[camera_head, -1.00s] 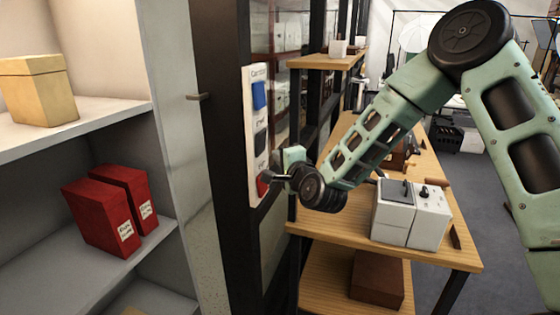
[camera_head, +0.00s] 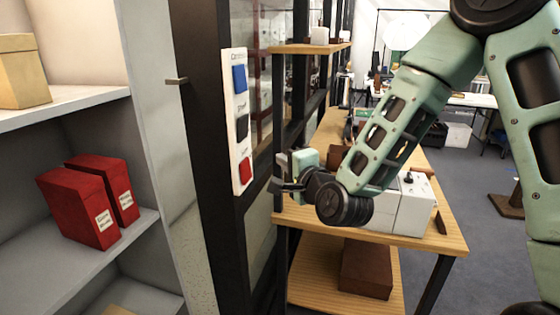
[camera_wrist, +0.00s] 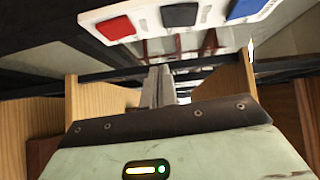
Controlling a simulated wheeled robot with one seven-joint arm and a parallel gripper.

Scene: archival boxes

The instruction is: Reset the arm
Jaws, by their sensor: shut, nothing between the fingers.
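My gripper (camera_head: 283,180) is at the end of my green arm, in front of the wooden shelf unit and just right of the control panel's lower end. In the wrist view its fingers (camera_wrist: 157,88) are together with nothing between them. The white control panel (camera_head: 241,144) is on the dark frame, with a blue button (camera_head: 239,78), a black button (camera_head: 242,127) and a red button (camera_head: 246,170). The panel also shows at the top of the wrist view (camera_wrist: 152,18). The gripper is apart from the buttons.
At left is a grey shelf (camera_head: 97,97) with red boxes (camera_head: 82,207) and a tan box (camera_head: 22,72). A white device (camera_head: 414,207) stands on the wooden bench (camera_head: 447,241) behind my arm. A brown box (camera_head: 366,268) is on the bench's lower shelf.

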